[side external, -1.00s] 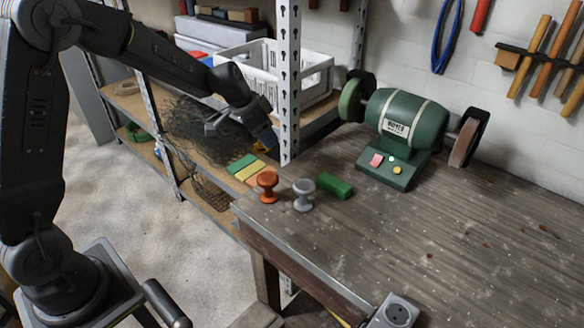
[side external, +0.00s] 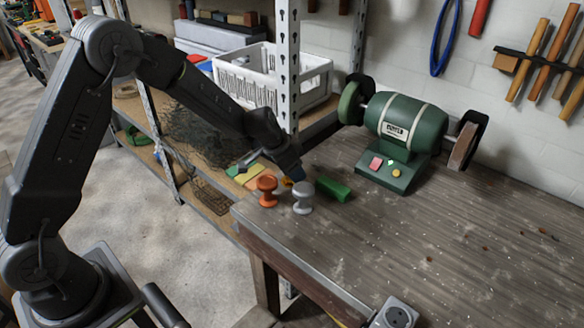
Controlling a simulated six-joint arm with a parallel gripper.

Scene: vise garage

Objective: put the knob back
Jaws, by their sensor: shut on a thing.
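My gripper (side external: 286,164) is low over the bench's far left corner, behind the orange and grey knobs. An orange knob (side external: 267,190) stands upright near the bench's left edge. A grey knob (side external: 302,195) stands upright to its right. Both are apart from my gripper in the picture.
A green bench grinder (side external: 402,130) stands at the back of the wooden bench (side external: 430,245). A perforated metal post (side external: 288,75) rises close behind my gripper.

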